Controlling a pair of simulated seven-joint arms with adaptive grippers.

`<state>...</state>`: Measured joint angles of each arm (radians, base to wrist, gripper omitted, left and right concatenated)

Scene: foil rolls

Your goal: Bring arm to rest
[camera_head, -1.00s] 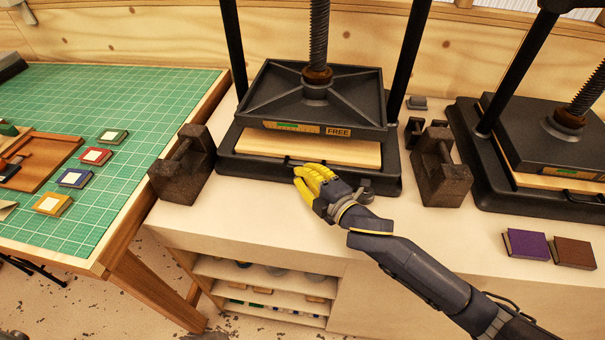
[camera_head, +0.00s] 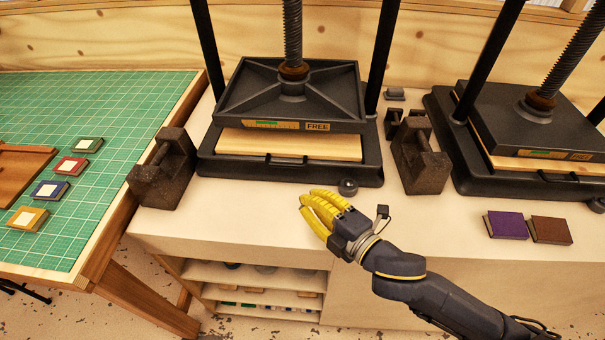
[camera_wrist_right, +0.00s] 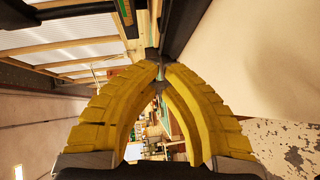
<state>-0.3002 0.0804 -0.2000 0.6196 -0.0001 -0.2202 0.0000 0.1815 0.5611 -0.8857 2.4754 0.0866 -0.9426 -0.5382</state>
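My right arm (camera_head: 400,277) comes in from the lower right of the head view. Its right gripper (camera_head: 311,203) has yellow ribbed fingers and hangs just in front of the middle press (camera_head: 290,95), over the pale bench front. In the right wrist view the fingertips (camera_wrist_right: 160,68) meet, with nothing seen held between them. My left gripper and left arm are out of view.
A pale board (camera_head: 290,146) lies in the middle press under its raised plate. Dark iron weights stand left (camera_head: 163,170) and right (camera_head: 420,158) of it. A second press (camera_head: 535,130) and two small books (camera_head: 507,225) are at right. A green cutting mat (camera_head: 110,205) lies at left.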

